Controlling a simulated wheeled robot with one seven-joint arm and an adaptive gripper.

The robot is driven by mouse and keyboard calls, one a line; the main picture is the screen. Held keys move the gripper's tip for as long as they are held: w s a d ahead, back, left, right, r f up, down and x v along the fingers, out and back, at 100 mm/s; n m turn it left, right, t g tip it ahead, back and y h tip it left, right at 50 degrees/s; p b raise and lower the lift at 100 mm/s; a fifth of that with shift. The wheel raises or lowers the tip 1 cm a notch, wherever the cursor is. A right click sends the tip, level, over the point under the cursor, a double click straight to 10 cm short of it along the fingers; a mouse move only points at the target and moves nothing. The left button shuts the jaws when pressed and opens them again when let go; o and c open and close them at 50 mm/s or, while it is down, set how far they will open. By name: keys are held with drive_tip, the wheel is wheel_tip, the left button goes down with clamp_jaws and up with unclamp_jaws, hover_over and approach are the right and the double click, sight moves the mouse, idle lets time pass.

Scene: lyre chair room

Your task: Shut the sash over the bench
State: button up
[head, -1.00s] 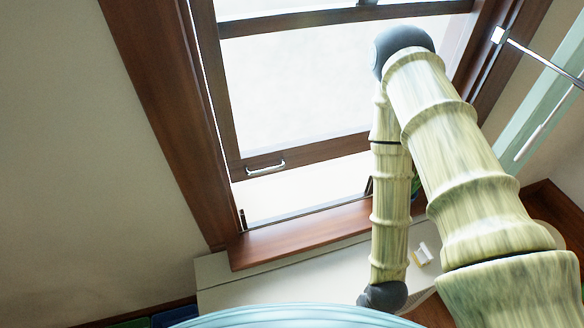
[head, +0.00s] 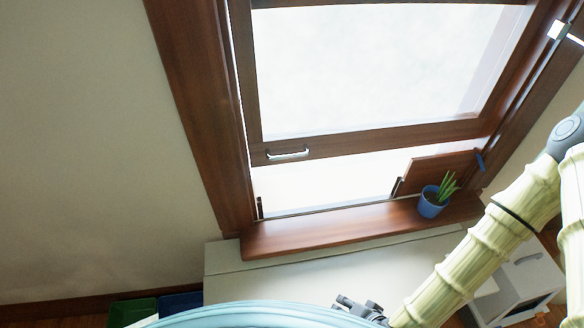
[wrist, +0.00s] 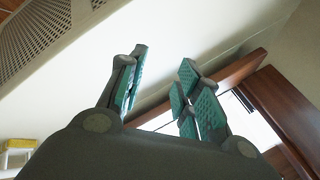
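The sash (head: 365,142) is a brown wooden frame with a bright pane. A pale metal handle (head: 288,153) is on its lower rail at the left. The sash is raised, with a bright gap between its lower rail and the wooden sill (head: 330,228). The white bench (head: 300,275) is below the sill. My gripper (head: 346,303) is low in the head view, below the sill and well away from the handle, partly hidden by my own body. In the wrist view my gripper (wrist: 163,85) is open, its green-padded fingers apart with nothing between them.
A blue pot with a green plant (head: 432,202) stands at the sill's right end. Behind it a brown wooden board (head: 438,168) stands in the gap, with a small blue piece (head: 479,161) at its right. A white cabinet (head: 530,275) is at lower right. The sill's left part is clear.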

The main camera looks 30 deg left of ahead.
drive_tip(key=w+a+r+m+t+y+b, duration=0.25)
drive_tip(key=w+a+b, duration=0.2)
drive_tip(key=a, duration=0.75)
drive_tip(key=m+t+y+b, duration=0.4)
drive_tip(key=m+t+b, duration=0.3)
drive_tip(key=t, duration=0.3)
approach(288, 157)
drive_tip(key=x, duration=0.3)
drive_tip(key=p+x, duration=0.1)
drive_tip(key=x, duration=0.3)
drive_tip(key=p+x, duration=0.1)
drive_tip(key=x, duration=0.2)
drive_tip(key=shift+w+a+f, duration=0.15)
drive_tip(key=shift+w+f, duration=0.05)
drive_tip(key=shift+f, duration=0.05)
drive_tip(key=shift+c, duration=0.2)
clamp_jaws()
